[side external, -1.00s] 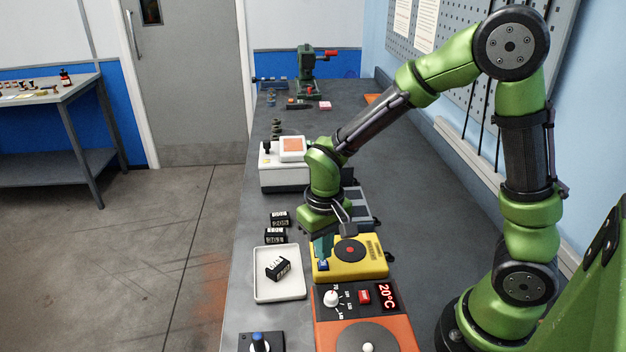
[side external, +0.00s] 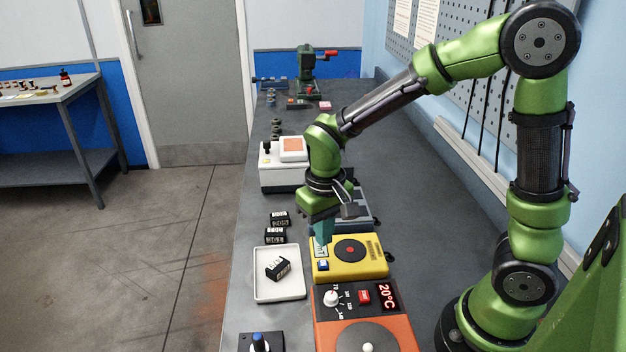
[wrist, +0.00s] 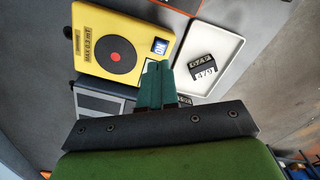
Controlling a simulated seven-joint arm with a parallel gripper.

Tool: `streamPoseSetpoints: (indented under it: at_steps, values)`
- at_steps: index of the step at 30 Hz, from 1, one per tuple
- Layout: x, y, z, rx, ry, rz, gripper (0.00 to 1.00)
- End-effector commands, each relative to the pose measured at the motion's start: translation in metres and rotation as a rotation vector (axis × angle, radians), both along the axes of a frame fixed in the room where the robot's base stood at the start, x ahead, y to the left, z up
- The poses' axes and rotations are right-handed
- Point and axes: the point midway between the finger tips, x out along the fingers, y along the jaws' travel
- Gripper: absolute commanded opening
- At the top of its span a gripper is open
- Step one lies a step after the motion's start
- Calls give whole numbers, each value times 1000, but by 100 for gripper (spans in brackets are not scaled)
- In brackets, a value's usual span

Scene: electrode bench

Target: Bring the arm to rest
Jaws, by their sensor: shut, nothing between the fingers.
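My green arm reaches from the right over the bench. My gripper (side external: 322,238) points down above the near-left part of the yellow device (side external: 372,267). Its teal fingers are shut with nothing between them and hang a little above the device. In the wrist view my gripper (wrist: 157,68) shows its fingers together, beside the yellow device (wrist: 95,18) with its black disc and red dot.
A white tray (side external: 260,292) holds a black labelled block (side external: 278,267). Several similar blocks (side external: 277,221) lie behind it. An orange hotplate (side external: 328,338) reading 20°C stands in front. A white device (side external: 285,178) stands behind. The bench (side external: 410,170) is clear at its back right.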

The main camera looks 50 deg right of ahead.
Motion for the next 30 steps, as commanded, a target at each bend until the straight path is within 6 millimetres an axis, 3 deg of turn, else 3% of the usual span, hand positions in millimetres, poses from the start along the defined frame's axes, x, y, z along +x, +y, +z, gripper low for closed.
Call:
streamPoseSetpoints:
  at_steps: [5, 15, 21, 30]
  values:
    - [-12, 3, 3, 30, -13, 19, 0]
    - [-59, -6, 86, 163, -332, -31, 0]
    - [-83, -13, 120, 201, -517, -67, 0]
    - [-92, -19, 141, 206, -621, -90, 0]
